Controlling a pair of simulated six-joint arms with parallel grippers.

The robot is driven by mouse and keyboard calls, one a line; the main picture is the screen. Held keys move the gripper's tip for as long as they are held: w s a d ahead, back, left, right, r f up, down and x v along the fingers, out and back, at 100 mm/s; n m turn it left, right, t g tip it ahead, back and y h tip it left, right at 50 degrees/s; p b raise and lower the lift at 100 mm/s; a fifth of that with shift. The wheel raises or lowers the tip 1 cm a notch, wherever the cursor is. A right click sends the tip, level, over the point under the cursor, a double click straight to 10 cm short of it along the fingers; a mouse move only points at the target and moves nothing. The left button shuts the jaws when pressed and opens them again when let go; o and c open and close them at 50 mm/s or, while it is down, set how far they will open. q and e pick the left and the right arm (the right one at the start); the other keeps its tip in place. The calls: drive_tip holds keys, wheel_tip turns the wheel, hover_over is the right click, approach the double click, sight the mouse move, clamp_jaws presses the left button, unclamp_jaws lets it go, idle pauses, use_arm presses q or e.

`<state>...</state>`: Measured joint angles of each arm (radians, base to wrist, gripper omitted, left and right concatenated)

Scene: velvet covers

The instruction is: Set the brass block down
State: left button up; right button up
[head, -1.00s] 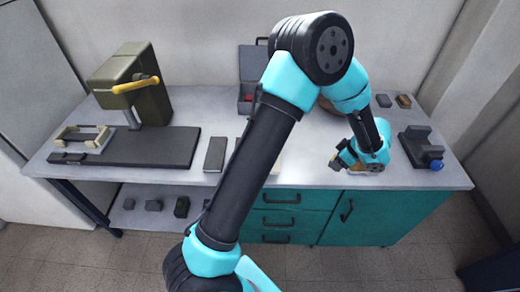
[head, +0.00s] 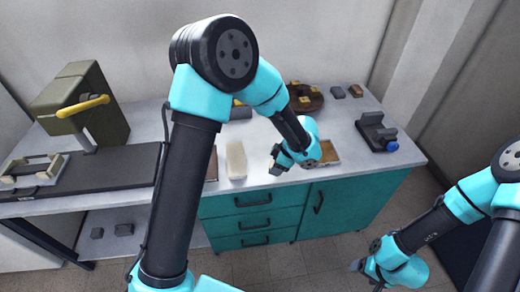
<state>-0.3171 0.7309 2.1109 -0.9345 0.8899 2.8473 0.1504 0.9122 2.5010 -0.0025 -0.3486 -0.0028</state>
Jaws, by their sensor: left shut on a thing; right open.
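My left gripper (head: 277,162) is low over the front part of the worktop, left of a pale-edged tray with a brown inside (head: 327,153). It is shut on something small. Its fingers and wrist hide most of that thing, so I cannot make out the brass block's shape or whether it touches the worktop. My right gripper (head: 364,272) is at the lower right, in front of the bench and below the worktop's height. It is open, and I see nothing in it.
A pale block (head: 237,160) lies left of the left gripper. A dark fixture with a blue knob (head: 378,132) stands at the right. A brown round piece with yellow parts (head: 305,97) and small blocks (head: 355,91) are behind. An olive press (head: 82,105) stands at the left.

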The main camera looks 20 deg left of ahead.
use_arm(q)
drive_tip(key=w+a, duration=0.1)
drive_tip(key=w, duration=0.3)
drive_tip(key=w+a+f, duration=0.1)
drive_tip(key=w, duration=0.4)
drive_tip(key=w+a, duration=0.2)
drive_tip(key=w, duration=0.3)
drive_tip(key=shift+w+f, duration=0.2)
drive_tip(key=shift+w+a, duration=0.1)
drive_tip(key=shift+w, duration=0.1)
drive_tip(key=shift+w+f, duration=0.1)
drive_tip(key=shift+f, duration=1.65)
drive_tip(key=shift+f, duration=0.15)
drive_tip(key=o, duration=1.3)
drive_tip(key=v, duration=1.2)
drive_tip(key=shift+a, duration=0.1)
